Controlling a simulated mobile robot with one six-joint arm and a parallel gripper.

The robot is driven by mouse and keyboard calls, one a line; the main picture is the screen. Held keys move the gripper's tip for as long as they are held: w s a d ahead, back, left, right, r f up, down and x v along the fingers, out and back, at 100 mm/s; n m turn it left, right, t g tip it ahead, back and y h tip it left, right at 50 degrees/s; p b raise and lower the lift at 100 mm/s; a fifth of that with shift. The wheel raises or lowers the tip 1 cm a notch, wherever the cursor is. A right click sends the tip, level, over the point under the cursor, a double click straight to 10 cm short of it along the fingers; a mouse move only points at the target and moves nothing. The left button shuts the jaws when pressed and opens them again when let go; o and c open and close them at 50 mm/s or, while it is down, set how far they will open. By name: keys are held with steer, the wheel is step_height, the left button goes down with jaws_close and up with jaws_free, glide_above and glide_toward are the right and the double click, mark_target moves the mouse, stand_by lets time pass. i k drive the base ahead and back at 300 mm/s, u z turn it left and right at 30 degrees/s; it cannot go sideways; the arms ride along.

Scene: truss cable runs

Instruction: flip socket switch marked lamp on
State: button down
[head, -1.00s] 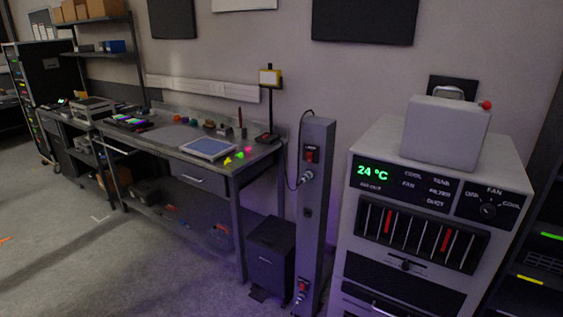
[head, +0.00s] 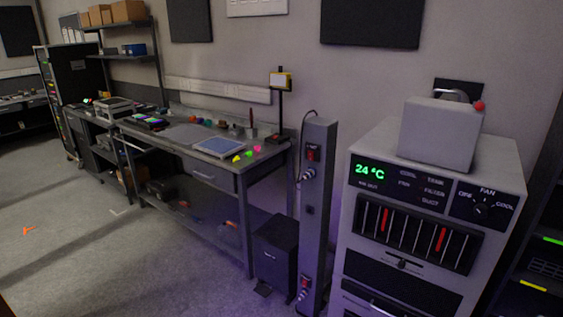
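A grey upright socket post (head: 315,220) stands between the workbench and the grey cooling unit. Near its top is a red switch (head: 312,154) on a dark plate; its label is too small to read now. Just below it a plug with a cable (head: 307,174) sits in a socket. A second red switch (head: 304,282) with a plug below it is near the post's foot. Whether either switch is on or off cannot be told. My gripper is not in view.
The cooling unit (head: 428,182) with a green 24 °C display stands right of the post. A black box (head: 275,250) stands on the floor left of it. The workbench (head: 218,176) carries a lamp-like yellow-framed stand (head: 281,82). Open floor (head: 60,240) lies at left.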

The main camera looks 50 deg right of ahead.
mark_target(311, 154)
steer(key=u, duration=0.85)
steer(key=k, duration=1.4)
steer(key=z, duration=0.5)
steer(key=i, duration=1.35)
steer(key=u, duration=0.1)
